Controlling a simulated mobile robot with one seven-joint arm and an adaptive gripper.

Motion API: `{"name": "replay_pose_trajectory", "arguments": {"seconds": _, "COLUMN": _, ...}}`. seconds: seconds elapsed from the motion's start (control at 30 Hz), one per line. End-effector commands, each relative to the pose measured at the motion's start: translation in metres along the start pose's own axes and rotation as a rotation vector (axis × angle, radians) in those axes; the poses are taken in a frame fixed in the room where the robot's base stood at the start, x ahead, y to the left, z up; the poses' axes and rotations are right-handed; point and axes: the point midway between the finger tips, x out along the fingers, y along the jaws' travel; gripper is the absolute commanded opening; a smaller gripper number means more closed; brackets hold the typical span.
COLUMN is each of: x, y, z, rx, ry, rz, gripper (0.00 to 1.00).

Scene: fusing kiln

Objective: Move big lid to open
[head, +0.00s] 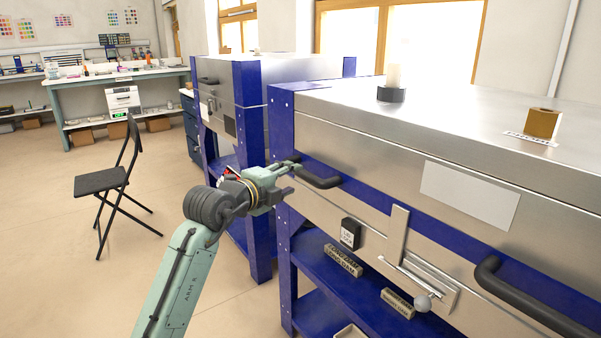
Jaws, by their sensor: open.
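The big lid is the wide steel top (385,140) of the large kiln at the right. It lies level and looks shut on the kiln body (325,208). Two black bar handles are on its front: a left handle (325,183) and a right handle (530,302). My gripper (294,168) is open at the front left corner of the kiln, next to the left handle's left end. Its fingertips overlap that end in the picture; I cannot tell if they touch it. Nothing shows held.
A latch with a round knob (422,303) sits on the kiln front. A second kiln (246,72) is behind. A folding chair (104,181) stands left on open floor.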

Motion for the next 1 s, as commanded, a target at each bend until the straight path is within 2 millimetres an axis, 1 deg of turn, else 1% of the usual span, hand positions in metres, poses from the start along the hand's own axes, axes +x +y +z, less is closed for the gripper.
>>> {"name": "replay_pose_trajectory", "arguments": {"seconds": 0.03, "x": 0.011, "y": -0.003, "z": -0.001, "rx": 0.0, "ry": 0.003, "rz": 0.002, "gripper": 0.41}}
{"name": "replay_pose_trajectory", "arguments": {"seconds": 0.2, "x": 0.042, "y": -0.003, "z": 0.0, "rx": -0.001, "ry": 0.001, "rz": 0.001, "gripper": 0.41}}
{"name": "replay_pose_trajectory", "arguments": {"seconds": 0.3, "x": 0.056, "y": -0.002, "z": 0.0, "rx": -0.001, "ry": 0.0, "rz": 0.0, "gripper": 0.41}}
{"name": "replay_pose_trajectory", "arguments": {"seconds": 0.4, "x": 0.066, "y": -0.002, "z": 0.0, "rx": 0.0, "ry": 0.0, "rz": -0.002, "gripper": 0.41}}
{"name": "replay_pose_trajectory", "arguments": {"seconds": 0.53, "x": 0.071, "y": -0.001, "z": 0.0, "rx": 0.0, "ry": -0.001, "rz": -0.002, "gripper": 0.41}}
{"name": "replay_pose_trajectory", "arguments": {"seconds": 0.77, "x": 0.072, "y": -0.001, "z": 0.0, "rx": 0.0, "ry": -0.002, "rz": -0.003, "gripper": 0.41}}
{"name": "replay_pose_trajectory", "arguments": {"seconds": 1.0, "x": 0.072, "y": -0.001, "z": 0.0, "rx": -0.001, "ry": -0.001, "rz": -0.003, "gripper": 0.27}}
